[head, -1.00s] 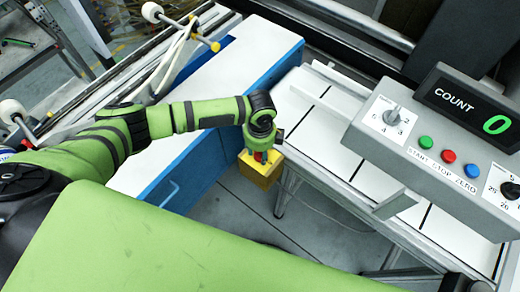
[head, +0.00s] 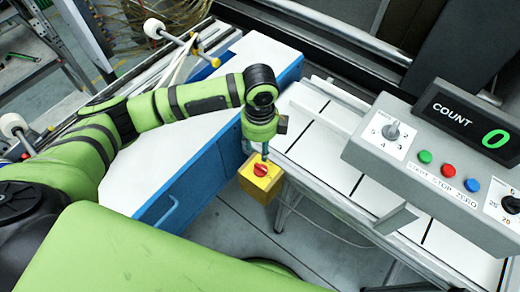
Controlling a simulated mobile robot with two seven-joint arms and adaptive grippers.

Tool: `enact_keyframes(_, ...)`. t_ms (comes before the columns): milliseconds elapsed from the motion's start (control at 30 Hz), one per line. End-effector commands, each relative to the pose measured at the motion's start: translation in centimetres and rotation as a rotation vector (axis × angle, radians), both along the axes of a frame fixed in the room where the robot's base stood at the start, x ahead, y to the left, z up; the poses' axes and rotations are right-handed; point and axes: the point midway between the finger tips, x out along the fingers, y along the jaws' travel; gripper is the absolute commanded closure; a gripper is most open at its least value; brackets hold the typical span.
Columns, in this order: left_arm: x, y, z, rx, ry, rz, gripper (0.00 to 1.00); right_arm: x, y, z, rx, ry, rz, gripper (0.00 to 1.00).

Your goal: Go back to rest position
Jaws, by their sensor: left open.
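My left arm comes in from the left, and its gripper (head: 264,154) points down over a yellow box (head: 268,188) with a red knob (head: 260,169) on top. The fingers are small in the picture and partly hidden by the wrist. They are open with nothing seen in them, and the knob shows just below them. I cannot tell whether a fingertip still touches it. My right gripper is not in view.
A white-topped blue cabinet (head: 172,152) lies under and behind my left arm. A white slatted bed (head: 325,150) runs to the right. A grey control panel (head: 425,165) shows a green 0 on its COUNT display (head: 462,117). Grey floor shows below.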

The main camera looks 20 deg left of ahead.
Motion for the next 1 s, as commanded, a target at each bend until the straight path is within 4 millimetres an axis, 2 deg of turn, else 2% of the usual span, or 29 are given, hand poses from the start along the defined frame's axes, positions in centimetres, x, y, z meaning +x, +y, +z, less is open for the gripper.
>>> enact_keyframes(567,-0.1,-0.2,0.0,-0.004,0.0,0.001,0.56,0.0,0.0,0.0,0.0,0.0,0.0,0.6)
enact_keyframes(667,-0.9,-1.4,-0.5,-0.035,-0.004,0.016,0.56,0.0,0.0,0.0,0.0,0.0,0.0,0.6)
enact_keyframes(767,-2.5,-3.8,-1.3,-0.103,-0.016,0.075,0.56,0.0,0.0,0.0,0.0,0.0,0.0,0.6)
enact_keyframes(900,-5.2,-7.3,-2.0,-0.245,-0.04,0.256,0.56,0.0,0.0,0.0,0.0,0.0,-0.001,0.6)
enact_keyframes(1000,-6.6,-8.6,-2.0,-0.336,-0.053,0.44,0.56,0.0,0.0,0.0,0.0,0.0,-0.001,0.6)
